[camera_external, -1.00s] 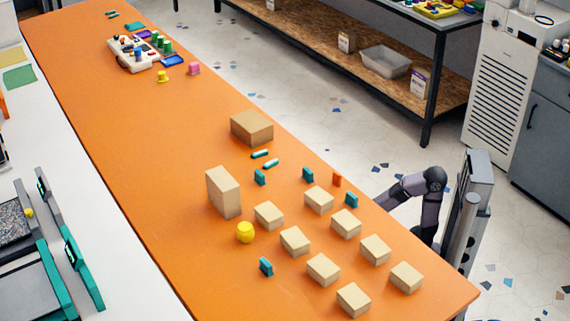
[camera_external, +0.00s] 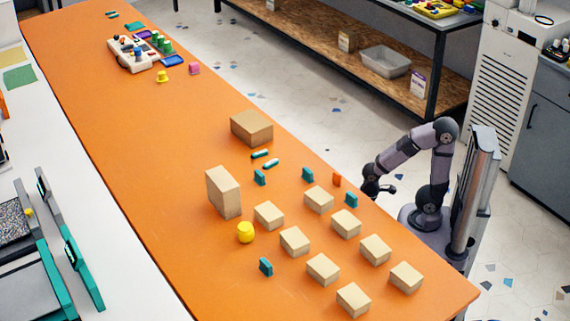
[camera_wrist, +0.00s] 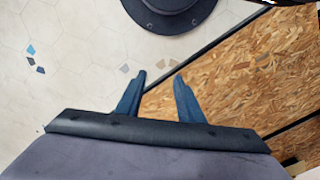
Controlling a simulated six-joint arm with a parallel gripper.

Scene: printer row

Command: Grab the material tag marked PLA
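Small upright tags stand on the orange table (camera_external: 200,140). Teal ones are by the tall box (camera_external: 260,177), behind the block group (camera_external: 307,175), near the right edge (camera_external: 351,200) and at the front (camera_external: 266,267). An orange tag (camera_external: 337,180) stands between two teal ones. No lettering is readable, so I cannot tell which says PLA. My gripper (camera_external: 385,189) is off the table's right edge, right of the orange tag and apart from it. In the wrist view my gripper (camera_wrist: 160,82) has its two blue fingers spread with nothing between them; no tag shows there.
Several tan blocks (camera_external: 295,241) crowd the table's near part. A wooden shelf (camera_wrist: 240,75) and tiled floor fill the wrist view. The table's middle is clear.

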